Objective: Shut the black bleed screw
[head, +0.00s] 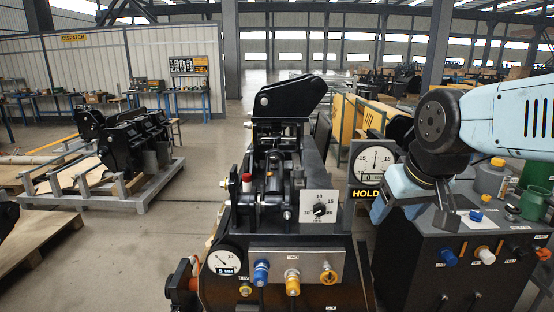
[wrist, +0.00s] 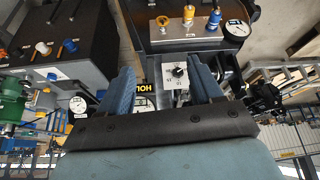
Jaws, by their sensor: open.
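A small dark fitting (head: 516,250) sits on the front of the black cabinet (head: 420,262) at right in the head view, in a row with a blue and a white knob. It may be the black bleed screw, but it is too small to tell. A black pointer knob (head: 320,209) sits on a white dial plate on the middle stand; it also shows in the wrist view (wrist: 179,72). My gripper (wrist: 163,84) is open, its two blue fingers wide apart with nothing seen between them. In the head view my arm reaches over the right cabinet.
The middle stand carries blue, yellow and orange couplers (head: 292,281) and a round gauge (head: 223,262). A larger gauge (head: 375,160) above a HOLD sign stands between stand and cabinet. Containers (head: 492,178) crowd the cabinet top. Open floor lies left of the stand.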

